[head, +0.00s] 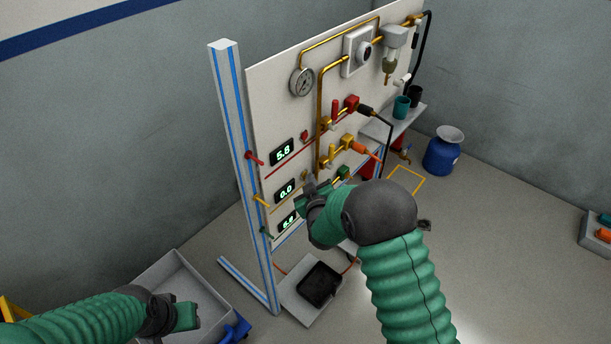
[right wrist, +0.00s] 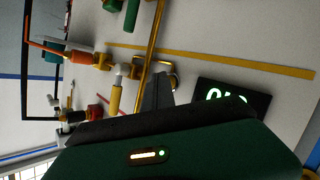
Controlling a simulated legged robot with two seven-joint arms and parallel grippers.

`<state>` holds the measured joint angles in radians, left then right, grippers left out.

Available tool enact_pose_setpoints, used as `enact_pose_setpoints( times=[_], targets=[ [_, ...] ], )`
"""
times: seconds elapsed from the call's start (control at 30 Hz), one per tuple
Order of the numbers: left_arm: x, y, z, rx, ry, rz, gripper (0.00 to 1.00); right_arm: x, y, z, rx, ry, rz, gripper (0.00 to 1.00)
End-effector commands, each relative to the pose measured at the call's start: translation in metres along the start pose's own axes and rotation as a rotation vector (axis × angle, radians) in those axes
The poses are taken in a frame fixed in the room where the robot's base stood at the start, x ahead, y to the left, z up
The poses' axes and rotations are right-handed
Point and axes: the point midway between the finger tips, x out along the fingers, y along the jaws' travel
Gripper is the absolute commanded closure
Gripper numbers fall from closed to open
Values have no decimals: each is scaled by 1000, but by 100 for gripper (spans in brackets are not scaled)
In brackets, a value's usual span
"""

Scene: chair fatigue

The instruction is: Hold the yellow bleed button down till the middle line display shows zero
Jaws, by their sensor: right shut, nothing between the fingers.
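The middle line display (head: 286,191) reads 0.0. It shows partly in the right wrist view (right wrist: 232,96), turned and cut by my gripper. The yellow bleed button (head: 304,175) is a small yellowish knob right of that display. My right gripper (head: 309,184) is shut and empty, its tip at the panel by the button. In the right wrist view the dark fingertips (right wrist: 160,82) reach a brass-yellow round part; whether they press it I cannot tell. My left gripper (head: 192,316) is low at the left, away from the panel; its jaws cannot be made out.
The upper display (head: 282,152) reads 5.8; the lower display (head: 288,221) is partly covered by my right gripper. A red button (head: 304,137), valves and hoses crowd the panel. A grey bin (head: 175,275) stands near my left gripper. A blue container (head: 444,152) stands at right.

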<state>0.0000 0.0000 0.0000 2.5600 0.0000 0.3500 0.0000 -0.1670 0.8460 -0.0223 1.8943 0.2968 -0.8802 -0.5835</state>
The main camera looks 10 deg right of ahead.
Motion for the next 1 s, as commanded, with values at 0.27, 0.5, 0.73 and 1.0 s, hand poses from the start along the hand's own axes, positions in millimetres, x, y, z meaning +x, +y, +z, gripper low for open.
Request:
enact_pose_setpoints(
  times=[0.27,0.5,0.73,1.0],
  targets=[
    [0,0,0,0,0,0,64,0,0,0,0,1,-1,100],
    [0,0,0,0,0,0,64,0,0,0,0,1,-1,100],
    [0,0,0,0,0,0,64,0,0,0,0,1,-1,100],
    [-1,0,0,0,0,0,64,-10,7,6,0,0,0,100]
  ],
)
